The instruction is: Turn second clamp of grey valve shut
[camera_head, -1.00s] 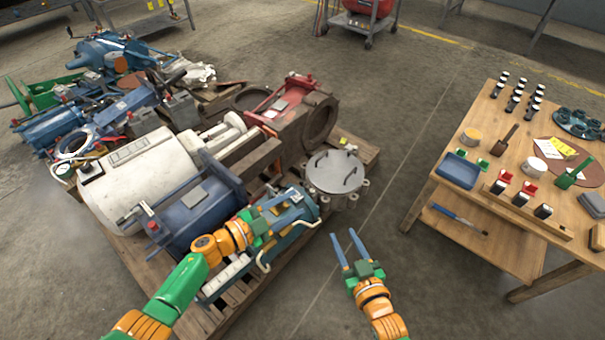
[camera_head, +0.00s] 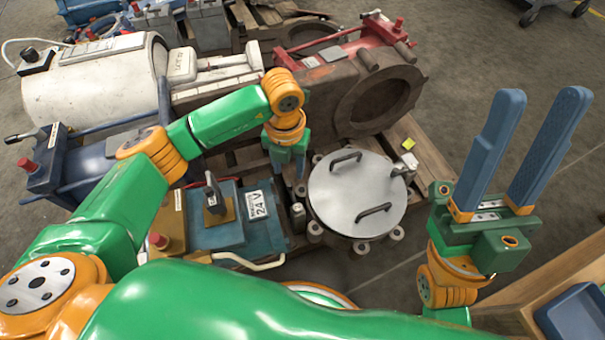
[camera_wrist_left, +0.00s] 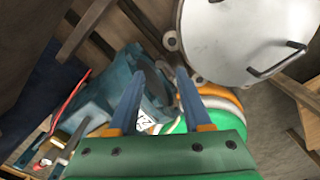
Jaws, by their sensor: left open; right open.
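The grey valve appears to be the round body with a pale flat lid (camera_head: 340,195) and two dark handles. Several small lugs or clamps sit around its rim, one of them at the lower edge (camera_head: 361,248). I cannot tell which is the second clamp, or its setting. My left gripper (camera_head: 288,170) points down just left of the lid, open and empty. In the left wrist view its fingers (camera_wrist_left: 157,85) spread above a teal box, with the lid (camera_wrist_left: 245,40) at upper right. My right gripper (camera_head: 535,105) is open and empty, right of the valve, fingers pointing up.
The teal battery box (camera_head: 225,235) stands left of the valve. A rusty flanged pipe body (camera_head: 365,95) stands close behind it, and a white cylinder (camera_head: 95,85) lies at the left. A wooden table edge (camera_head: 510,300) is at lower right. Floor shows between pallet and table.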

